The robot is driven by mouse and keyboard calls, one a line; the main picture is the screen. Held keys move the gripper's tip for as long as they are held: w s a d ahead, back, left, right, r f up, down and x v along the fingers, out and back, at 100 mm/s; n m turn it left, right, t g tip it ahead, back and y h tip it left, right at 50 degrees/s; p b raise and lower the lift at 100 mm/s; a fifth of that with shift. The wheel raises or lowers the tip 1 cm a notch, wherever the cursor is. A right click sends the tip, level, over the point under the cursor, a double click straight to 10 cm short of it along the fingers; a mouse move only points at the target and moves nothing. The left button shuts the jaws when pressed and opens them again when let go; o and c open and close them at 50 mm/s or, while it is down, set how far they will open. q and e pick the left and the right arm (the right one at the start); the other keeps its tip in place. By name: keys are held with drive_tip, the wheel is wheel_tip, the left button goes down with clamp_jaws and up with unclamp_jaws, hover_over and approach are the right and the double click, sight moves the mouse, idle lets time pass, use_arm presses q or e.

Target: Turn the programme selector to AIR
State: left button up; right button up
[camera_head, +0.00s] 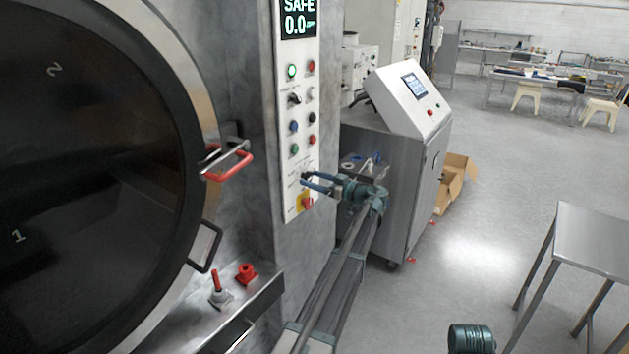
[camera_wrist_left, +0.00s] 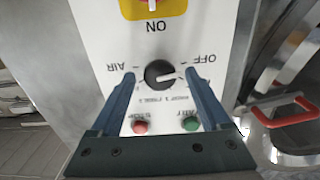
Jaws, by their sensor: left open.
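The programme selector, a black round knob (camera_wrist_left: 160,73), is on the white control panel (camera_wrist_left: 215,20) in the left wrist view. Its print appears upside down, with AIR (camera_wrist_left: 124,67) to the knob's left and OFF (camera_wrist_left: 197,59) to its right. A pale mark shows on the knob, but its exact direction is hard to tell. My left gripper (camera_wrist_left: 158,80) is open, its two blue fingers on either side of the knob with nothing between them touching it. In the head view the left gripper (camera_head: 304,180) reaches the lower panel; the knob is not clear there.
A red switch on a yellow plate (camera_head: 305,203) sits just below the left gripper. Red (camera_wrist_left: 140,127) and green (camera_wrist_left: 190,125) buttons lie near the fingers. A red door handle (camera_head: 232,164) and steel ledge (camera_head: 235,310) are to the left.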

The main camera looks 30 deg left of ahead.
use_arm(q)
clamp_jaws()
idle(0.3)
